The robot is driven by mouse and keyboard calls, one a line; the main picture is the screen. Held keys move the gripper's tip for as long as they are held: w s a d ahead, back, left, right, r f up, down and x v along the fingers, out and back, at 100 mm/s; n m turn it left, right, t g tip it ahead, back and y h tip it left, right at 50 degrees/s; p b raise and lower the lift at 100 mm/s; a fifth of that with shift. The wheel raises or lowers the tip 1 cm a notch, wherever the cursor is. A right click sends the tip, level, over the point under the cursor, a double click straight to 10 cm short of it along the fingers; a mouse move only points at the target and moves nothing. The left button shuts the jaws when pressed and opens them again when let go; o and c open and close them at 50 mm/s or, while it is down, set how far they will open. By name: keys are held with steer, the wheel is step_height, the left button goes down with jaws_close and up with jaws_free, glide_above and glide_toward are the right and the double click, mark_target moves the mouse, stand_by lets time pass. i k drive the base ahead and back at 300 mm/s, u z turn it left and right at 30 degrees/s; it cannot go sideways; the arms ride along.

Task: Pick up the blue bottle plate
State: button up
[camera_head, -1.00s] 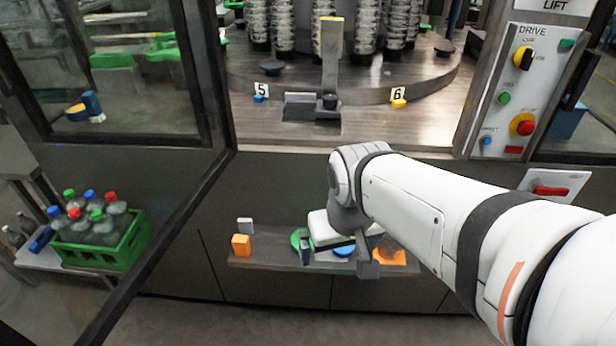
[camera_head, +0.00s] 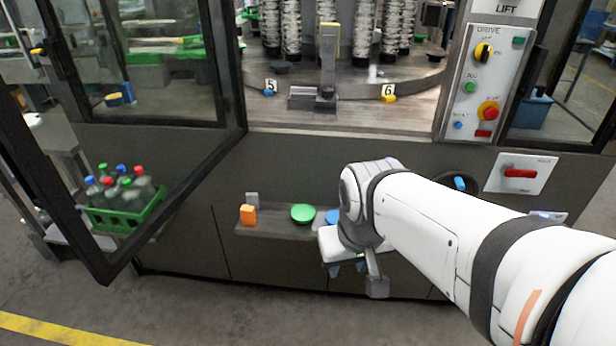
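The blue bottle plate (camera_head: 333,216) is a flat blue disc on the narrow shelf below the machine opening. Only its left part shows; my arm's wrist hides the rest. A green plate (camera_head: 303,213) lies on the shelf just left of it. My gripper (camera_head: 347,268) hangs in front of the shelf's front edge, below and slightly right of the blue plate in the picture. It points down and away from the camera. Two small finger parts show under its white body, but their gap is too small to judge. I see nothing held.
An orange block (camera_head: 248,215) and a small grey block (camera_head: 252,199) stand at the left of the shelf (camera_head: 275,232). An open glass door (camera_head: 180,190) stands at the left, before a green bottle crate (camera_head: 125,215). A control panel (camera_head: 486,85) is at upper right.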

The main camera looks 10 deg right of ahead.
mark_target(331, 218)
steer(key=u, duration=0.2)
steer(key=i, duration=1.05)
steer(key=z, duration=0.3)
